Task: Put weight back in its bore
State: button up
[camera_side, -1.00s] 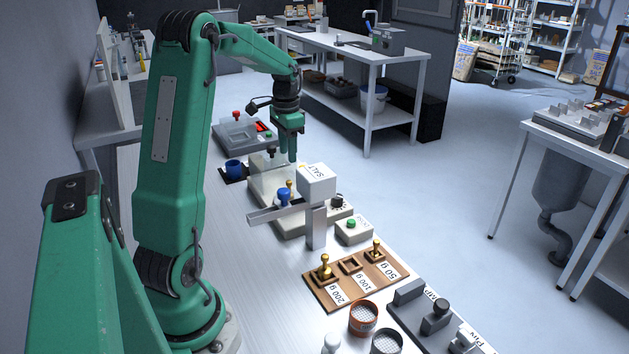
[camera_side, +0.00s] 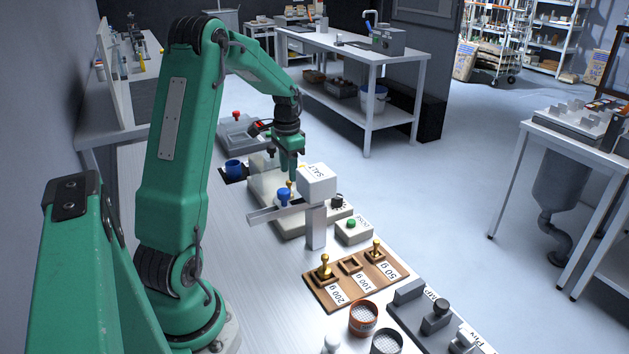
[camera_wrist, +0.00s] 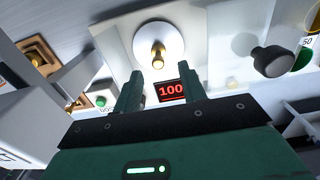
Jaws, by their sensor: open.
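A brass weight (camera_wrist: 158,55) stands upright on a round white pan (camera_wrist: 148,38), and the red display below it reads 100. The weight's brass knob (camera_side: 290,184) shows in the side view, partly hidden behind a blue-topped part. My gripper (camera_wrist: 159,70) is open, its fingertips to either side of the weight in the wrist picture; contact cannot be told. In the side view my gripper (camera_side: 290,172) is just above the weight. The wooden block (camera_side: 320,279) has an empty middle bore (camera_side: 350,265) by the 100 g label. Brass weights stand at 200 g (camera_side: 325,268) and 50 g (camera_side: 376,250).
The white SALT hopper (camera_side: 317,183) on its post (camera_side: 316,228) stands between my gripper and the wooden block. A green-button box (camera_side: 353,230) is beside it. Round containers (camera_side: 363,320) stand in front of the block.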

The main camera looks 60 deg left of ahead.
aim_at(289, 183)
jog(key=shift+d+f, duration=0.15)
jog(key=shift+f, duration=2.3)
grip_shut()
